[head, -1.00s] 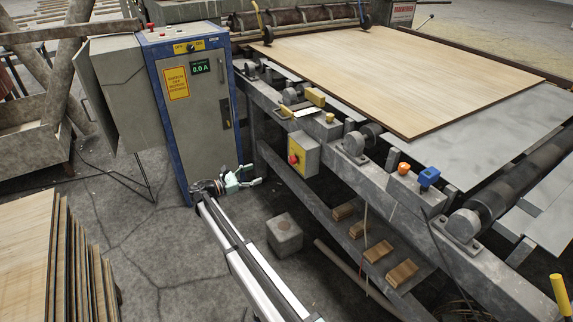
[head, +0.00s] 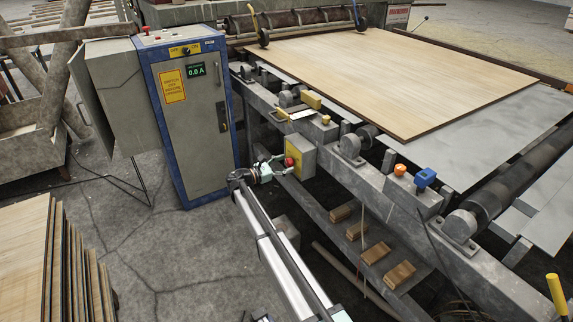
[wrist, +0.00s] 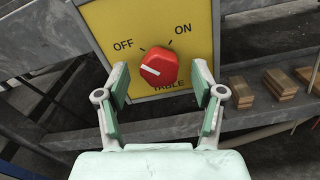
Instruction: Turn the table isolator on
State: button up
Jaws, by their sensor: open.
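The table isolator is a grey box with a yellow face (head: 294,148) on the side of the machine frame, with a red rotary knob (head: 289,161). In the wrist view its yellow plate (wrist: 105,18) reads OFF at upper left, ON at upper right and TABLE below. The red knob (wrist: 160,67) has a white mark at its left, on the OFF side. My gripper (wrist: 162,82) is open, with one finger to each side of the knob and visible gaps. In the head view my gripper (head: 275,166) is close in front of the knob.
A blue-edged cabinet (head: 207,125) with its own OFF/ON switch and a 0.0 A display stands left of the isolator. The machine frame (head: 375,185) runs along the right. Wood blocks (head: 375,252) lie on its lower rail. Veneer sheets (head: 30,250) stand at lower left.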

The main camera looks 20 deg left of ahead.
jog(key=shift+w+d, duration=0.35)
jog(key=shift+w, duration=0.2)
jog(key=c, duration=1.2)
jog(key=shift+o, duration=0.3)
